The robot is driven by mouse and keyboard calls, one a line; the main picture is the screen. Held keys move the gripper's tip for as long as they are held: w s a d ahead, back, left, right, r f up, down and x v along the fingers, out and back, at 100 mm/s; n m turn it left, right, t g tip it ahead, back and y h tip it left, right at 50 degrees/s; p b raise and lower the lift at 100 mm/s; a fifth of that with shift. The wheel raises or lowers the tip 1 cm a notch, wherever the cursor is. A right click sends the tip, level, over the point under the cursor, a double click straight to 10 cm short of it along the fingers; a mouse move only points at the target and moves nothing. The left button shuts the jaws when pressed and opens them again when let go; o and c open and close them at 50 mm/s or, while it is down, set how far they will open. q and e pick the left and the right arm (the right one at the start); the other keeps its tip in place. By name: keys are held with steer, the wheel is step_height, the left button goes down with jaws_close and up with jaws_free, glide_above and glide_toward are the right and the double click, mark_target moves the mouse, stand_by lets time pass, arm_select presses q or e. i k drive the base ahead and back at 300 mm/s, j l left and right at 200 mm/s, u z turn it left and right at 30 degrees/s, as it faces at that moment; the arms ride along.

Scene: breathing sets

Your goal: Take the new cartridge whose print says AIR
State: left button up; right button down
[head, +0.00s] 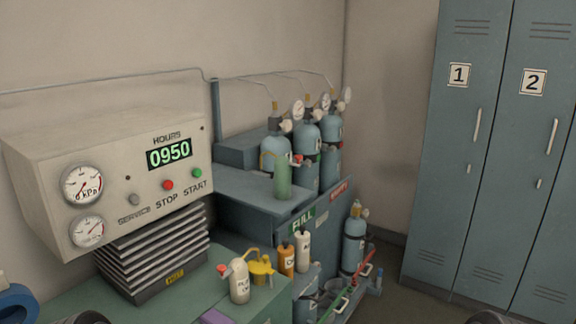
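No print reading AIR is legible in the head view, so I cannot tell which item is the AIR cartridge. A plain green cylinder (283,178) stands upright on the blue-grey cabinet top. A white bottle-like container (239,281) with a red side knob stands on the green bench; its print is too small to read. Beyond it stand an orange container (286,260) and a white container (303,252), both with dark, unreadable print. Neither gripper shows; only dark rounded shapes, possibly parts of my arms, reach the bottom edge.
A control box (110,165) showing 0950 sits above a black bellows unit (155,255). A yellow can (262,271) stands by the white container. Lockers (465,150) stand right.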

mark_target(301, 236)
steer(key=u, duration=0.35)
steer(key=i+l+u, duration=0.1)
steer(key=l+u, duration=1.1)
steer(key=l, duration=0.5)
steer(key=k+l, duration=0.1)
steer(key=l, duration=0.45)
steer(key=l+u, duration=0.15)
steer(key=l, duration=0.45)
steer(key=k+l, duration=0.15)
steer(key=l, duration=0.4)
steer(key=k+l+u, duration=0.15)
steer(key=l, duration=1.15)
